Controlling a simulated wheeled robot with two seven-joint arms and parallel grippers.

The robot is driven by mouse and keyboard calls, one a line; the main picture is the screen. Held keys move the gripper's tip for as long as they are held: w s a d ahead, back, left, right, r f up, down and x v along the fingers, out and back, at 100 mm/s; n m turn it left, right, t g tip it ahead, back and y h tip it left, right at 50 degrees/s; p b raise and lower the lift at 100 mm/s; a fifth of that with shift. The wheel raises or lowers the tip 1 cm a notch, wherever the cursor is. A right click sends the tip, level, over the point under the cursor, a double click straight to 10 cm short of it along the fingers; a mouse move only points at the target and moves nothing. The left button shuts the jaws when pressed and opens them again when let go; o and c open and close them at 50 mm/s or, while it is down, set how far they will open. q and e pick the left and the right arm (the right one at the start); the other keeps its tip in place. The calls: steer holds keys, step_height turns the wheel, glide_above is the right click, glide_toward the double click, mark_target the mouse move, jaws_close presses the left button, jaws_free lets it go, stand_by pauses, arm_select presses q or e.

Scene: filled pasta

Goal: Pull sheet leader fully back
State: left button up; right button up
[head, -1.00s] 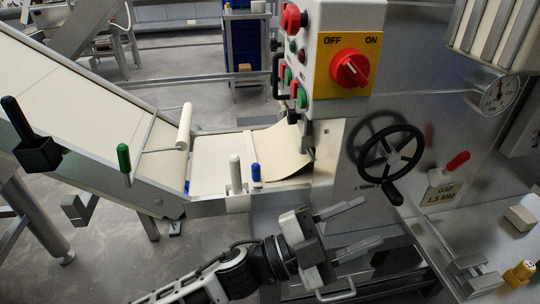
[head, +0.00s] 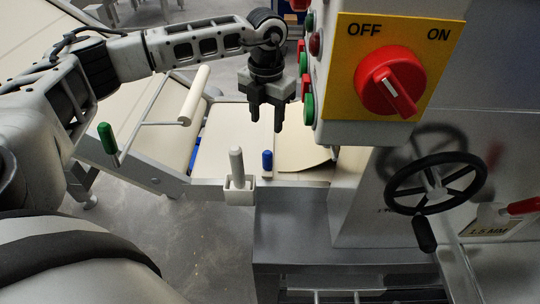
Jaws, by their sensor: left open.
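The cream sheet (head: 225,135) lies on the short feed bed in front of the machine. Its darker-edged end (head: 306,159) curves toward the machine at the right, and part of it is hidden behind the control box. A blue upright handle (head: 267,160) stands at the bed's near edge, with a pale strip at its foot. My left gripper (head: 267,124) points down above the sheet, behind the blue handle in the picture. It is open, with nothing between its fingers. I cannot tell how high above the sheet the fingertips are. My right gripper is not in view.
A grey upright handle (head: 236,165) stands left of the blue one. A white roller (head: 194,95) and green handle (head: 107,138) are further left. The control box with red switch (head: 389,83) hangs close right of my gripper. A black handwheel (head: 435,186) is at right.

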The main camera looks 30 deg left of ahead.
mark_target(267, 152)
arm_select(q)
step_height(267, 152, down, 14)
steer(key=shift+b, duration=0.35)
